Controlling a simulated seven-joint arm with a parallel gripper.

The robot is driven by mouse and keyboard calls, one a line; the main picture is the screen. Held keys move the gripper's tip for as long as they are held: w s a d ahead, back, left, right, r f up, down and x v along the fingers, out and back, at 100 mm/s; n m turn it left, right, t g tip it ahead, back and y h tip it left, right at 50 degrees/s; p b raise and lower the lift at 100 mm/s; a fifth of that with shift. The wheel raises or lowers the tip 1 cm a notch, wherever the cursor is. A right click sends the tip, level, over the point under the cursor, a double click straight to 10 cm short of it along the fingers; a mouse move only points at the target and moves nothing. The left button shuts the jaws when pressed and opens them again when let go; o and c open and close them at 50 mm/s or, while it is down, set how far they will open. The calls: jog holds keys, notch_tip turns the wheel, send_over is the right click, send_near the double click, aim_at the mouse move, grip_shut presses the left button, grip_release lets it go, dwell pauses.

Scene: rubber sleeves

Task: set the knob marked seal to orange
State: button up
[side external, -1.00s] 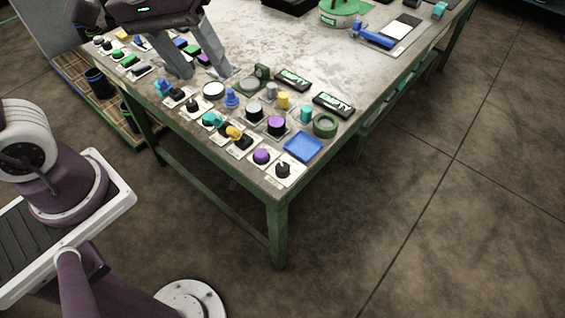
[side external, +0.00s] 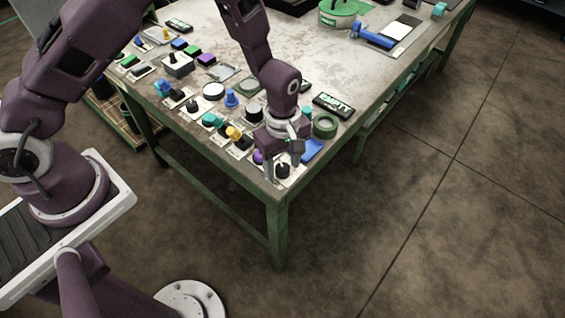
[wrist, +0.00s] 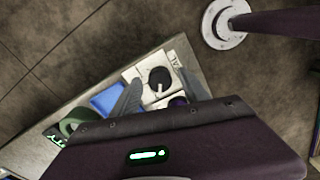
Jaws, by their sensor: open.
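A black rotary knob (side external: 283,171) on a white plate sits at the table's near corner. In the wrist view the same knob (wrist: 159,77) shows a pale pointer line towards the picture's bottom. Lettering on its plate is too small to read surely, so I cannot confirm it is the seal knob. I cannot make out an orange mark. My gripper (side external: 284,167) is open and points down over this knob. In the wrist view its two fingers lie on either side of the knob; I cannot tell whether they touch it.
A purple button (side external: 258,157) is close beside the gripper. A blue pad (side external: 313,148) and a green ring (side external: 325,125) lie to the right. Yellow (side external: 234,133) and teal (side external: 211,120) controls stand to the left. The table edge is very near.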

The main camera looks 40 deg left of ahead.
grip_shut()
